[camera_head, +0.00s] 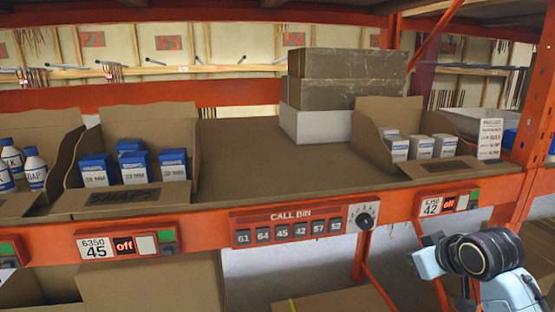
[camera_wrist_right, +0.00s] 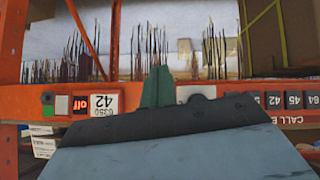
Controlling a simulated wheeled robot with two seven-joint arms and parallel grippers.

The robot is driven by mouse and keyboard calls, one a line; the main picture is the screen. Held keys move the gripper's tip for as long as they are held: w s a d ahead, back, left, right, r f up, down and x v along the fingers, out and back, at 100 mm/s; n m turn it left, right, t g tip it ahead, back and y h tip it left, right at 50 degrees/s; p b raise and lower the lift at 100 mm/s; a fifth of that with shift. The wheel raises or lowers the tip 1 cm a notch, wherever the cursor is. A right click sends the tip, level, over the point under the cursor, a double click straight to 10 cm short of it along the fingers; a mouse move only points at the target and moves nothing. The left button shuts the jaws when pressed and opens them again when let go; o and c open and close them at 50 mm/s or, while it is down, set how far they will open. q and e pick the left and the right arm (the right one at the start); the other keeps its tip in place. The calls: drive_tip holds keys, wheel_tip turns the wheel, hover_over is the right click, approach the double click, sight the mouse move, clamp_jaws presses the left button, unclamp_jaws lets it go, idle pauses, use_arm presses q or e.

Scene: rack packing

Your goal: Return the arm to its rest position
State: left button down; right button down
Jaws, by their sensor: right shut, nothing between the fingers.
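My right arm (camera_head: 484,255) comes in at the lower right of the head view, in front of the rack's orange beam and below the label 42. In the right wrist view my right gripper (camera_wrist_right: 157,87) shows as narrow greenish fingers together, with nothing between them. It is in front of the beam (camera_wrist_right: 225,106), which appears upside down there, and touches no goods that I can see. My left gripper is not in view.
The shelf (camera_head: 235,165) holds cardboard bins with white bottles (camera_head: 35,170), blue-and-white boxes (camera_head: 133,168) and white boxes (camera_head: 420,147). Stacked brown boxes (camera_head: 345,80) stand at the back. The shelf's middle is bare. An orange post (camera_head: 536,125) rises at the right.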

drive_tip(key=s+a+f+g, duration=0.2)
drive_tip(key=s+a+f, duration=0.1)
drive_tip(key=s+f, duration=0.45)
drive_tip(key=s+a+f+g, duration=0.1)
drive_tip(key=s+a+f, duration=0.2)
drive_tip(key=s+f, duration=0.45)
drive_tip(key=s+a+f+m+g+h, duration=0.1)
drive_tip(key=s+f+g, duration=0.1)
drive_tip(key=s, duration=0.7)
drive_tip(key=s+a+f+m+g, duration=0.1)
drive_tip(key=s+f, duration=0.1)
drive_tip(key=s, duration=0.7)
wheel_tip(320, 180, down, 32)
drive_tip(key=s+g+b, duration=0.1)
drive_tip(key=s+b, duration=0.1)
drive_tip(key=b, duration=0.5)
drive_tip(key=s+d+f+b, duration=0.1)
drive_tip(key=s+f+b, duration=0.2)
drive_tip(key=s+f, duration=0.5)
drive_tip(key=s+d+f+g+b, duration=0.1)
drive_tip(key=s+d+f+b, duration=0.1)
drive_tip(key=s+f, duration=0.6)
wheel_tip(320, 180, down, 5)
drive_tip(key=shift+r+g+b, duration=0.1)
drive_tip(key=shift+g+b, duration=0.2)
drive_tip(key=shift+b, duration=0.3)
